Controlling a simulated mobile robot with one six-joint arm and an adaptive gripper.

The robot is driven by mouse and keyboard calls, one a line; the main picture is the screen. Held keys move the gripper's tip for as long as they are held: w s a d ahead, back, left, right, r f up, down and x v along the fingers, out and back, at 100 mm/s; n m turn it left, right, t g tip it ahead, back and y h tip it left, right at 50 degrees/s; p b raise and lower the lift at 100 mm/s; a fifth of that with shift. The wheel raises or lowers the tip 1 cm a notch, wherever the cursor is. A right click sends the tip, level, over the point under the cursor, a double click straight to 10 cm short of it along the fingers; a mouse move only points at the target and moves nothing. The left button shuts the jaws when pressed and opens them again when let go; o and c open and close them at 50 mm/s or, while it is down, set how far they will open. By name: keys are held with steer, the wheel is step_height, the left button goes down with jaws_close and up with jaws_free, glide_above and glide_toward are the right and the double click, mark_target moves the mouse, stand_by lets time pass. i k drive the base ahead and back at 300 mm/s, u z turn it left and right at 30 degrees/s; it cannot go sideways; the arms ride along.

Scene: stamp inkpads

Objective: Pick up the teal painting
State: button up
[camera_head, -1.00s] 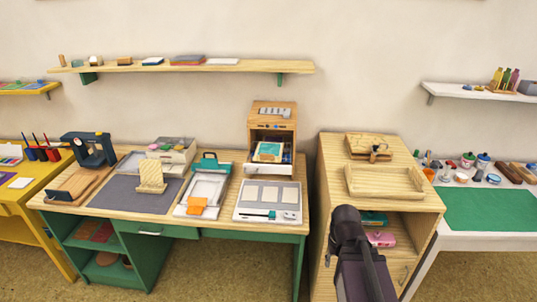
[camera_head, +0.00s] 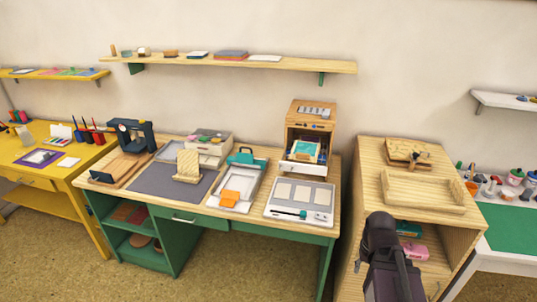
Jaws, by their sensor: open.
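A small teal-bordered picture with a pale middle (camera_head: 305,150) leans in the opening of the small wooden cabinet (camera_head: 311,109) at the back right of the green-legged desk. It looks like the teal painting, but its detail is too small to read. Pale sheets or a drawer edge lie under it. A dark part of my arm (camera_head: 388,268) shows at the bottom right, in front of the wooden cabinet and well apart from the picture. My gripper's fingers do not show.
The desk holds a grey mat (camera_head: 160,184), a white tray with an orange item (camera_head: 232,198) and a white panel board (camera_head: 299,203). A wooden cabinet (camera_head: 371,178) stands to its right, a yellow table (camera_head: 75,174) to its left. The floor in front is clear.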

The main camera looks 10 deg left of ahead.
mark_target(301, 151)
steer(key=z, duration=0.1)
steer(key=i, duration=0.65)
steer(key=u, duration=0.05)
